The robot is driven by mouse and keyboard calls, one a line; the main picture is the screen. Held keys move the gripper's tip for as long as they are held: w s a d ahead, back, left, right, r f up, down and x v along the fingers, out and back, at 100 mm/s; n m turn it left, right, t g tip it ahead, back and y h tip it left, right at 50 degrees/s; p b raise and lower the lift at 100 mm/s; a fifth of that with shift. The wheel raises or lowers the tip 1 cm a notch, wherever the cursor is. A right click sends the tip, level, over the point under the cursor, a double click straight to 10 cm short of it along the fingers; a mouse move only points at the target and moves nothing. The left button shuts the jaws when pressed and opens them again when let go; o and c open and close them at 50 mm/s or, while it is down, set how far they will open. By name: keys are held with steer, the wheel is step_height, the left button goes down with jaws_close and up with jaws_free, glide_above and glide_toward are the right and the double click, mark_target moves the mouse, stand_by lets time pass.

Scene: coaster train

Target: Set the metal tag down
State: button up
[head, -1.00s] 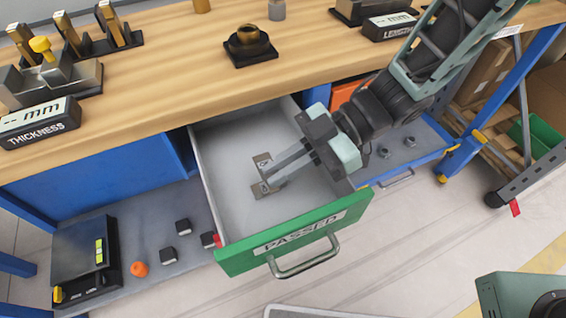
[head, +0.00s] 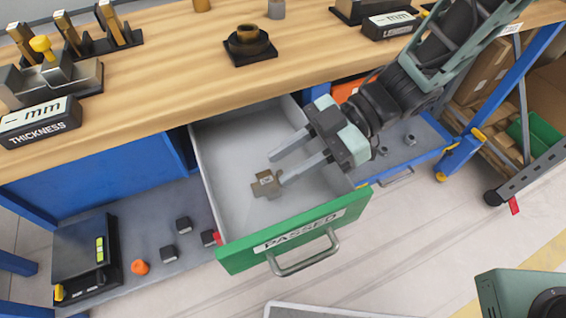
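The metal tag (head: 265,185) is a small brownish-grey plate with a pale label, lying in the open drawer (head: 230,150). The drawer has a green front marked PASSED (head: 300,232) and a grey inside. My gripper (head: 277,169) is over the drawer with its two fingers spread apart and nothing between them.
The wooden bench top (head: 180,60) lies behind the drawer, with a black-based ring fixture (head: 249,42) and the THICKNESS gauge (head: 40,122) on it. A lower shelf (head: 185,205) at left holds a scale (head: 85,255). The rest of the drawer floor is clear.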

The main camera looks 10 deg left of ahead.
steer(key=p+v, duration=0.1)
steer(key=v, duration=0.9)
steer(key=shift+d, duration=0.2)
steer(key=shift+w, duration=0.15)
